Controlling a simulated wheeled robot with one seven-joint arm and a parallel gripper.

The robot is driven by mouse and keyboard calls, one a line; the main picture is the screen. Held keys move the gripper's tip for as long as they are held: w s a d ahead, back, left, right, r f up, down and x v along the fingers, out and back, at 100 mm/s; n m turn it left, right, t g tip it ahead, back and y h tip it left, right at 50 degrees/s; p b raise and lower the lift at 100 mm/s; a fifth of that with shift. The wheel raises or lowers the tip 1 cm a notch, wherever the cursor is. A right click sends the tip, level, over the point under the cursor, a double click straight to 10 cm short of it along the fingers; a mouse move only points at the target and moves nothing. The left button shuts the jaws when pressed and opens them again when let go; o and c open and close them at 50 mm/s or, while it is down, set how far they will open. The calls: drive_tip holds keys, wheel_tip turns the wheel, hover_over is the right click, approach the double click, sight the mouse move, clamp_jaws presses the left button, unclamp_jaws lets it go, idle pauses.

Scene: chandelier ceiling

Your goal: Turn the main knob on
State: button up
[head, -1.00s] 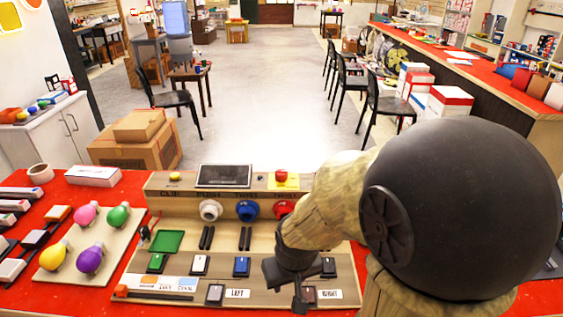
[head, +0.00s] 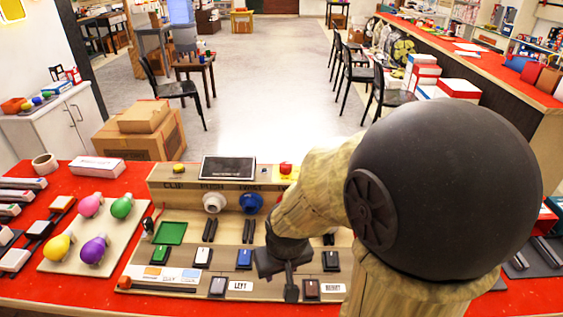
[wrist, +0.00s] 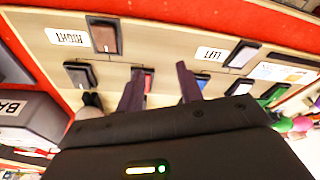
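A wooden control panel (head: 190,272) lies on the red table. It has a white round knob (head: 213,201) and a blue round knob (head: 250,203) on its raised back part. The red knob seen earlier to their right is hidden behind my arm. I cannot tell which is the main knob. My gripper (head: 278,272) is over the front right of the panel, right of the blue rocker switch (head: 244,259). In the wrist view my gripper (wrist: 162,86) has its two fingers apart, with nothing held. A red switch (wrist: 149,82) shows between them, further off.
A red button (head: 286,169) and a small dark screen (head: 228,168) top the panel. Dark and brown switches stand near the label RIGHT (head: 333,288). A board with coloured bulbs (head: 63,262) is at left.

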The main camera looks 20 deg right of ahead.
drive_tip(key=shift+o, duration=1.3)
drive_tip(key=shift+w, duration=0.2)
drive_tip(key=shift+o, duration=0.6)
drive_tip(key=shift+w+r, duration=0.25)
drive_tip(key=shift+r, duration=0.05)
drive_tip(key=w+d+r+g+p, duration=0.1)
drive_tip(key=w+d+r+p, duration=0.2)
drive_tip(key=w+r+p, duration=0.45)
drive_tip(key=w+d+r+p, duration=0.3)
drive_tip(key=w+r+p, duration=0.2)
drive_tip(key=w+r, duration=0.4)
wheel_tip(320, 180, up, 8)
drive_tip(key=f+g+p, duration=0.1)
drive_tip(key=g+p, duration=0.1)
drive_tip(key=p, duration=0.6)
hover_over(285, 163)
drive_tip(key=shift+r, duration=0.25)
drive_tip(key=shift+d, duration=0.1)
wheel_tip(285, 163, down, 16)
drive_tip(key=p, duration=0.4)
drive_tip(key=shift+f, duration=0.7)
drive_tip(key=shift+s, duration=0.1)
